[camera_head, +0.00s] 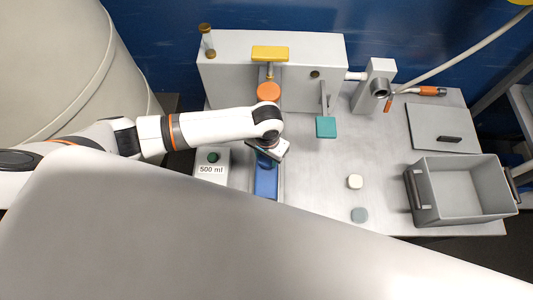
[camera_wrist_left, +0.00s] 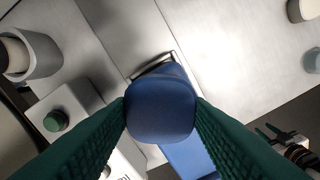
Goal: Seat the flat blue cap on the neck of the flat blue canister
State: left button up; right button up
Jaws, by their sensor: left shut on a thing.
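My left gripper (camera_head: 267,158) is shut on the flat blue cap (camera_wrist_left: 161,105), which sits between the two green fingers in the left wrist view. The flat blue canister (camera_head: 266,184) is just below the gripper in the head view. Part of the canister (camera_wrist_left: 190,157) shows behind the cap in the left wrist view. The canister's neck is hidden, so I cannot tell whether the cap touches it.
A box labelled 500 ml with a green button (camera_head: 213,156) stands just left of the canister. A teal plate (camera_head: 326,127) hangs on a lever to the right. Two small caps, white (camera_head: 355,181) and grey (camera_head: 359,214), lie near a grey crate (camera_head: 422,203).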

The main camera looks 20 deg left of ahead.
pick_arm(q)
jog(key=shift+f, duration=0.4)
dwell(0.3)
jog(key=o, duration=1)
jog(key=shift+o, duration=0.2)
notch_tip(320, 180, up, 3)
jog(key=p, duration=0.3)
jog(key=shift+f, duration=0.15)
jog(key=shift+r+p, duration=0.5)
jog(key=shift+r, duration=1.65)
